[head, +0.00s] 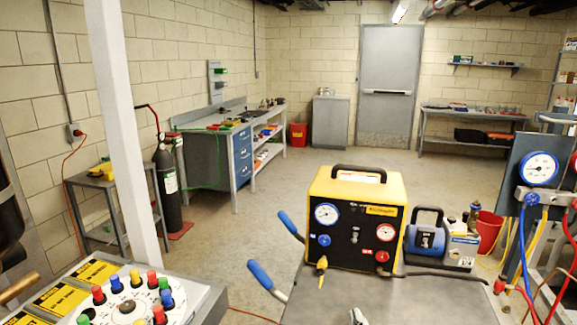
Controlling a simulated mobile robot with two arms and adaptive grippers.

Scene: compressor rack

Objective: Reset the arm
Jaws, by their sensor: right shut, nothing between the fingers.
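Only the grey tip of my right gripper (358,317) shows, at the bottom edge of the head view, over the grey cart top (430,300). It is shut and empty, in front of the yellow and black gauge unit (352,222) and apart from it. The rest of my right arm is out of the frame. My left gripper is not in view.
A blue device (427,238) stands on the cart, right of the gauge unit. A panel with coloured knobs (128,300) is at bottom left, by a white post (125,130). Gauges and hoses (540,170) crowd the right edge. Floor (230,260) is open behind.

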